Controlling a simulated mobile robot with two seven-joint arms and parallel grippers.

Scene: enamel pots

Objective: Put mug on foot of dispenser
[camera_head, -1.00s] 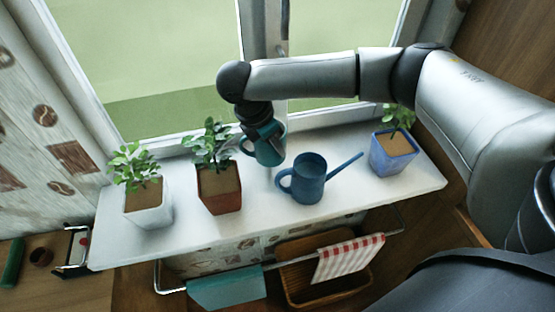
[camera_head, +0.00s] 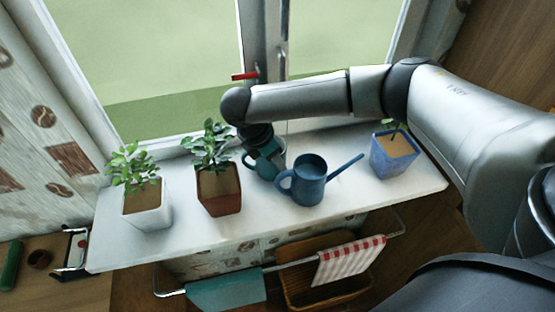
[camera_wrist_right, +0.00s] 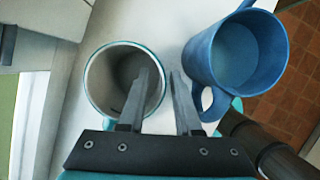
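A teal mug (camera_head: 264,172) is at the back of the white shelf, between the red-potted plant and the blue watering can, with its handle to the left. My right gripper (camera_head: 266,152) reaches down to it from above. In the right wrist view the mug (camera_wrist_right: 98,80) is seen from above, upright and empty. There the right gripper's fingers (camera_wrist_right: 167,72) straddle its wall, one inside and one outside, with a narrow gap that looks closed on the wall. Whether the mug's base touches the shelf is hard to tell. The dispenser and my left gripper are not in view.
The blue watering can (camera_head: 309,181) stands close right of the mug; it also shows in the wrist view (camera_wrist_right: 240,55). Potted plants stand at left (camera_head: 147,205), centre-left (camera_head: 219,190) and right (camera_head: 393,155). The white shelf (camera_head: 245,222) is clear along its front. A window is behind.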

